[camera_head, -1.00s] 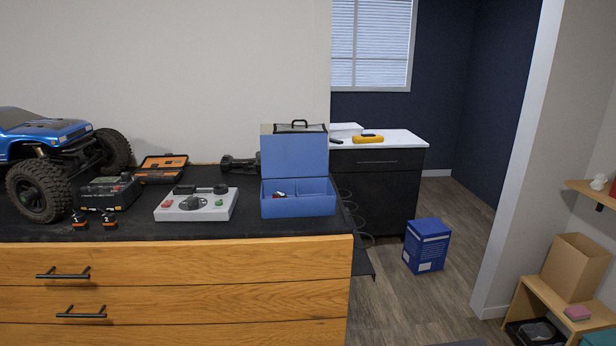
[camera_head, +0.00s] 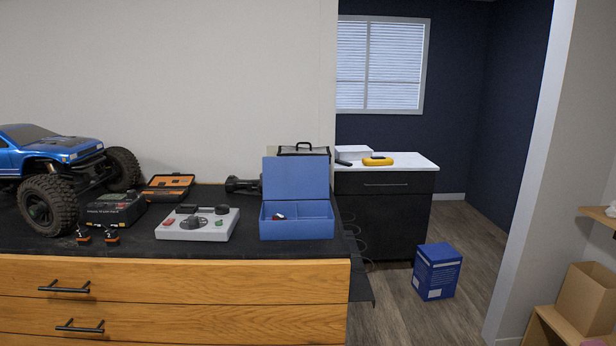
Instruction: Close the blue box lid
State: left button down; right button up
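The blue box (camera_head: 297,230) stands on the black worktop near its right end. Its blue lid (camera_head: 295,178) is open and stands upright at the back of the box. The box has a divider inside, and a small red and white item (camera_head: 278,216) lies in the left compartment. Neither of my grippers shows in the head view.
A grey control panel (camera_head: 167,232) sits left of the box. Further left are an open orange-and-black case (camera_head: 168,188), a dark charger (camera_head: 112,210) and a blue RC crawler (camera_head: 50,150). A black-handled case stands behind the lid. Drawers (camera_head: 200,281) front the worktop.

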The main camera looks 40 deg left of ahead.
aim_at(284, 178)
jog(key=i+l, duration=0.15)
jog(key=i, duration=0.4)
jog(key=i+l, duration=0.15)
jog(key=i, duration=0.4)
jog(key=i+l, duration=0.2)
jog(key=i, duration=0.35)
jog(key=i+j+u, duration=0.1)
jog(key=i+u, duration=0.2)
jog(key=i, duration=0.3)
jog(key=i+u, duration=0.3)
jog(key=i, duration=0.3)
jog(key=i+l+u, duration=0.25)
jog(key=i, duration=0.35)
jog(key=i+u, duration=0.25)
jog(key=u, duration=0.15)
jog(key=i+l+u, duration=0.1)
jog(key=i+u, duration=0.2)
jog(key=u, duration=0.15)
jog(key=i+l+u, duration=0.15)
jog(key=u, duration=0.25)
jog(key=i, duration=0.1)
